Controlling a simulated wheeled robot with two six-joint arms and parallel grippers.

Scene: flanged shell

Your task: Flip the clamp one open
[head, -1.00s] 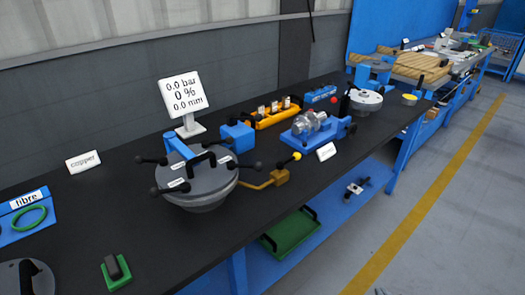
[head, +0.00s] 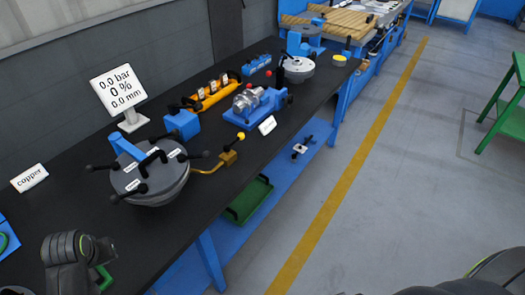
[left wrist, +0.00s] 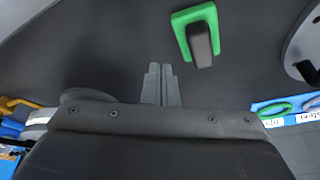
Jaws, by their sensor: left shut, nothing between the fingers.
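The round grey flanged shell (head: 155,188) stands on the black bench at the left in the head view. Several black-knobbed clamp handles stick out around its lid (head: 128,180), with small white labels too small to read, so I cannot tell which is clamp one. A blue bracket (head: 127,146) rises at its back. My left arm reaches in at the lower left, in front of the shell and apart from it. My left gripper (left wrist: 162,85) shows in the left wrist view, shut and empty over the dark bench top. My right gripper is not in view.
A display (head: 118,90) reading 0.0 bar stands behind the shell. A yellow-knobbed lever with a brass block (head: 228,157) is to its right. A green block with a grey handle (left wrist: 197,35) lies near my left gripper. A blue fixture (head: 252,104) stands farther back.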

